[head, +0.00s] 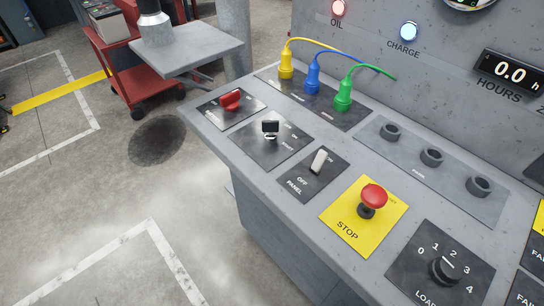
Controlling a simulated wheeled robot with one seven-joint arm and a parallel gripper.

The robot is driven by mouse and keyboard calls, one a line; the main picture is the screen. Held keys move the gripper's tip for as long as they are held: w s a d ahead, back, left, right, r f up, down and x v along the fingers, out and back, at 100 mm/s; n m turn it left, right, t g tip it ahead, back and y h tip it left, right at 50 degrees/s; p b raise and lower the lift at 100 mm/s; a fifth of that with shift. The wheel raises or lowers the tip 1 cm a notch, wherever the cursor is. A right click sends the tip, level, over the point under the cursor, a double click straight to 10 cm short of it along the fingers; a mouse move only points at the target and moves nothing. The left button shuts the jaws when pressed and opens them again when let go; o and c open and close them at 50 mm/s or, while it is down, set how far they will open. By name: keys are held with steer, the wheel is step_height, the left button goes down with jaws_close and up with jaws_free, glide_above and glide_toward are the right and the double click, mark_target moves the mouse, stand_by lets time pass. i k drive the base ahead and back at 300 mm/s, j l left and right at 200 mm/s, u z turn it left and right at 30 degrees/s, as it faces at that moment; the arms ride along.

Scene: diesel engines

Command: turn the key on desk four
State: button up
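The key (270,127) has a black head and stands in a silver lock on a dark plate (262,150) on the sloping grey desk (285,195). The plate carries small labels; ON and START seem to be among them. The key's exact position is too small to tell. No desk number is readable in this view. My gripper is not in view.
Around the key are a red rotary handle (231,100), a white PANEL rocker switch (319,161), a red STOP button (373,197) and a LOAD knob (444,269). Yellow, blue and green plugs (343,97) stand behind.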

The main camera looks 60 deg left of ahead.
mark_target(270, 128)
steer(key=u, duration=1.55)
steer(key=i+u, duration=0.25)
steer(key=i+j+u, duration=0.1)
steer(key=u, duration=0.2)
steer(key=k, duration=0.5)
steer(key=i+j+u, duration=0.35)
steer(key=i+u, duration=0.2)
steer(key=u, duration=0.2)
